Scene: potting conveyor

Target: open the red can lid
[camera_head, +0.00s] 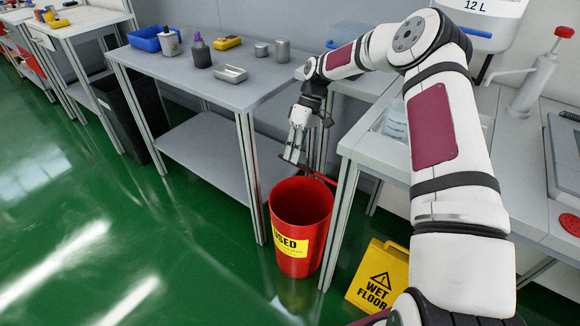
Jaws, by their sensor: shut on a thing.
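The red can (300,232) stands on the green floor between two tables, with a yellow "USED" label on its front. Its mouth is uncovered at the front and I see into its red inside. The red lid (318,176) shows only as a thin, slanted strip at the back of the rim, seen almost edge-on. My gripper (292,157) reaches down above the back left of the can and is shut on the lid's edge. The fingertips are small here, and the exact contact is hard to see.
A grey table (205,88) stands left of the can, holding a blue bin (152,39), bottles and metal containers. A white-framed bench (372,150) is close on the right. A yellow wet-floor sign (380,280) stands right of the can. The green floor at left is clear.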

